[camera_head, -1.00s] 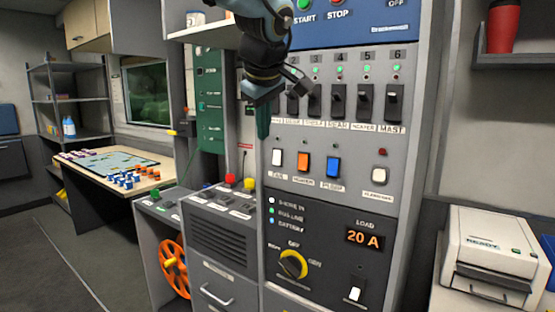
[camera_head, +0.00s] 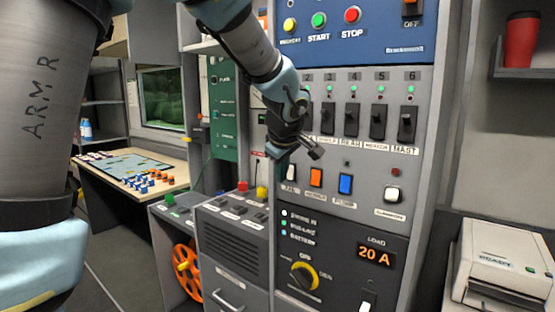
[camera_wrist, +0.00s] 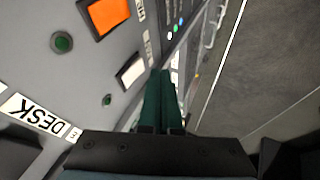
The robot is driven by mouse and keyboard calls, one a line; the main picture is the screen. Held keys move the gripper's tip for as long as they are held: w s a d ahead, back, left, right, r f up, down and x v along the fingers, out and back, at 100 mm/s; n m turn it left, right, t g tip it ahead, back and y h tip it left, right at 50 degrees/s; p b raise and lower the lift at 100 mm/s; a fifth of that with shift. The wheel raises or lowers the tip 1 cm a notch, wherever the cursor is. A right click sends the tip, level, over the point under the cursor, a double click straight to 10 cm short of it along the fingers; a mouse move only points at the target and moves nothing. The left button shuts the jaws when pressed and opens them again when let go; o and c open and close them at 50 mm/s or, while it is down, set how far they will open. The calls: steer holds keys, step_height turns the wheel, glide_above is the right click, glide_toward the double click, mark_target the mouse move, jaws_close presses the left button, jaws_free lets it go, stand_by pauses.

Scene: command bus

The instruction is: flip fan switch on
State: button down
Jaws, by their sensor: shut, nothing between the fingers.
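The fan switch (camera_head: 291,172) is the white rocker at the left end of a row on the grey panel, partly behind my gripper in the head view. In the wrist view the white rocker (camera_wrist: 131,70) sits just left of my green fingertips (camera_wrist: 162,76). My gripper (camera_head: 281,153) is shut and empty, just above and left of the rocker in the head view. The fingertips look close to the panel; I cannot tell whether they touch it. A dark green lamp (camera_wrist: 107,100) beside the rocker looks unlit.
An orange rocker (camera_head: 316,178) and a blue rocker (camera_head: 345,184) stand to the right. Black breaker levers (camera_head: 352,121) line the panel above. A yellow knob (camera_head: 304,276) is below. A console with red and yellow buttons (camera_head: 262,192) stands at the left.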

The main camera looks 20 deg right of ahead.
steer(key=shift+w+d+f+p, duration=0.1)
steer(key=shift+w+d+p, duration=0.3)
steer(key=shift+d, duration=0.4)
steer(key=shift+b, duration=0.3)
steer(key=shift+w+d+b, duration=0.1)
steer(key=shift+d+b, duration=0.05)
steer(key=shift+b, duration=0.85)
steer(key=shift+r, duration=0.8)
